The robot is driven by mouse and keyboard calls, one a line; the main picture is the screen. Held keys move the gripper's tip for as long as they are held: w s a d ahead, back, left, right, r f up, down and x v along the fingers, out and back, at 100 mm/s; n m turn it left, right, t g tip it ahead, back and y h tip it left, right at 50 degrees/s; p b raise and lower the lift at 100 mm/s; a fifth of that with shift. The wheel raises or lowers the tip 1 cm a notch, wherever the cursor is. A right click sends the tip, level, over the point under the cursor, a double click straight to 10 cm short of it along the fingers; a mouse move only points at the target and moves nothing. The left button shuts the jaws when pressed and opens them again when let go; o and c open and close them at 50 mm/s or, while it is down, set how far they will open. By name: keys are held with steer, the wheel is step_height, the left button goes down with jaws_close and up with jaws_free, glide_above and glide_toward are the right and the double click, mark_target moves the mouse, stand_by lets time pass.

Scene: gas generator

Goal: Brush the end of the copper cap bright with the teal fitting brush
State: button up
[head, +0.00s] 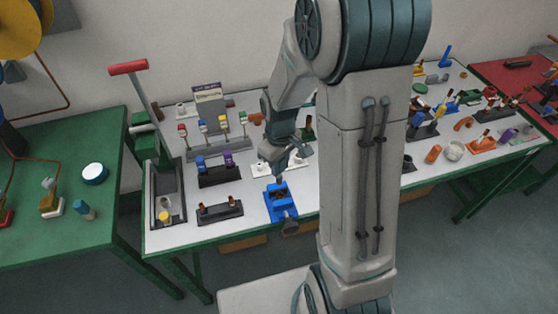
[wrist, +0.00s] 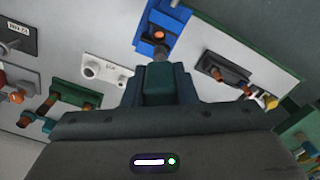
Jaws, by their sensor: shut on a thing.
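My gripper (head: 279,172) is shut on a slim tool, which I take to be the teal fitting brush; its grey end (wrist: 160,53) shows just past my fingers in the wrist view. Most of the tool is hidden by my fingers. Below is a blue vise (head: 282,207), also at the top of the wrist view (wrist: 150,18). A copper-orange round end (wrist: 158,35), likely the copper cap, shows in the vise. The tool's end appears very close to it; I cannot tell if they touch.
A dark rack (head: 220,178) with blue and purple pieces stands left of the vise. A low dark holder (head: 220,213) with copper pieces is at the front left. A white block (head: 262,170) is behind the vise. A green lever machine (head: 143,130) rises at the table's left.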

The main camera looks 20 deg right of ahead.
mark_target(280, 176)
steer(key=shift+f, duration=0.1)
step_height(280, 176, down, 6)
steer(key=b, duration=0.5)
steer(key=shift+d+r, duration=0.1)
steer(key=shift+r, duration=0.1)
stand_by(1.3)
steer(key=shift+f+b, duration=1.45)
steer(key=shift+b, duration=0.05)
